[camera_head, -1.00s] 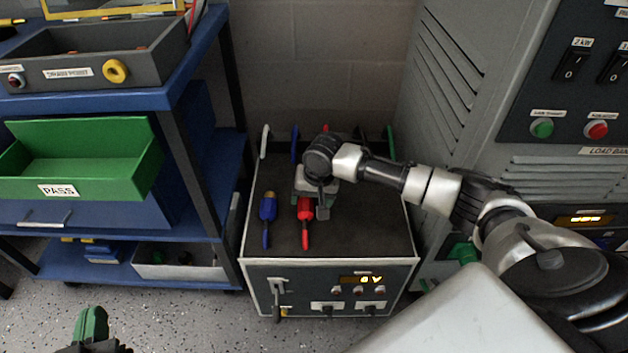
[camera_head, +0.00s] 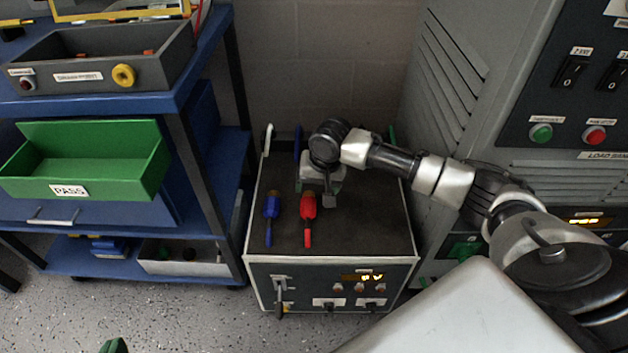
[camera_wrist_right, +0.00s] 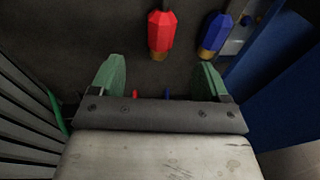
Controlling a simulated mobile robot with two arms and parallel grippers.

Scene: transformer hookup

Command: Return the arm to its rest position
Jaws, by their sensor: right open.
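My right arm reaches in from the right in the head view, with its gripper (camera_head: 324,192) over the top of the transformer box (camera_head: 360,225). In the right wrist view this gripper (camera_wrist_right: 160,78) is open, with green fingers apart and nothing between them. A red-handled plug (camera_head: 308,208) and a blue-handled plug (camera_head: 271,208) lie on the box top beside the gripper. In the wrist view the red plug (camera_wrist_right: 161,32) and blue plug (camera_wrist_right: 214,35) are beyond the fingertips. Only a green tip of my left gripper (camera_head: 113,346) shows at the bottom edge.
A blue shelf cart (camera_head: 205,165) stands at left, with a green PASS bin (camera_head: 85,165) and a grey instrument tray (camera_head: 95,65). The grey load bank cabinet (camera_head: 450,80) stands close on the right. Speckled floor (camera_head: 190,315) is open at lower left.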

